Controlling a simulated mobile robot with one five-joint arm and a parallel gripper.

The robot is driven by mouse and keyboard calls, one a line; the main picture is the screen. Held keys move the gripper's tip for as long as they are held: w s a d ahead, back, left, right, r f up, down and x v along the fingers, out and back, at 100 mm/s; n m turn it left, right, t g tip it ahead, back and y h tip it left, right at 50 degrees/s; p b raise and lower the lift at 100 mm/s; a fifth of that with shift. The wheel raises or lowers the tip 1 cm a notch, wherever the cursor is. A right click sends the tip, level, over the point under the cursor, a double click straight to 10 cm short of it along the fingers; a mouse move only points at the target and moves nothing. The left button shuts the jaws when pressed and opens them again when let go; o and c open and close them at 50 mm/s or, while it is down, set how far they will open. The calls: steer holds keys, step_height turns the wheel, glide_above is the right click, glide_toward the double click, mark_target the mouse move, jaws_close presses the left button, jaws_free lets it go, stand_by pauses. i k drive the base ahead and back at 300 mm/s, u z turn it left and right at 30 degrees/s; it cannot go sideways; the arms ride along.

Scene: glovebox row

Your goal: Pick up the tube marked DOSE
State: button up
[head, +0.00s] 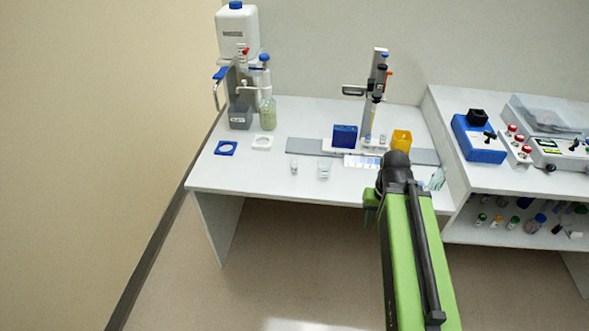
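No mark reading DOSE is legible in the head view, so I cannot tell which vessel is that tube. A small clear vial (294,167) with a pale top stands upright near the front middle of the white table. A wider clear cup (323,172) stands just right of it. My green arm reaches in from the lower right. My gripper (370,206) is partly visible at the table's front edge, right of both vessels and apart from them. Its fingers are too small and hidden to tell whether they are open or shut.
Behind stand a blue box (345,135), a pipette stand (374,95) and a yellow container (401,140). A dispenser (237,35) and a bottle (267,113) are at back left. A right-hand bench (462,180) holds equipment above several small vessels. The table's front left is clear.

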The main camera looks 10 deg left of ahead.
mark_target(293, 162)
steer(key=z, duration=0.05)
steer(key=k, duration=0.55)
steer(key=u, duration=0.85)
steer(key=i, duration=1.2)
steer(key=u, duration=0.9)
steer(key=i, duration=0.6)
steer(key=u, duration=0.15)
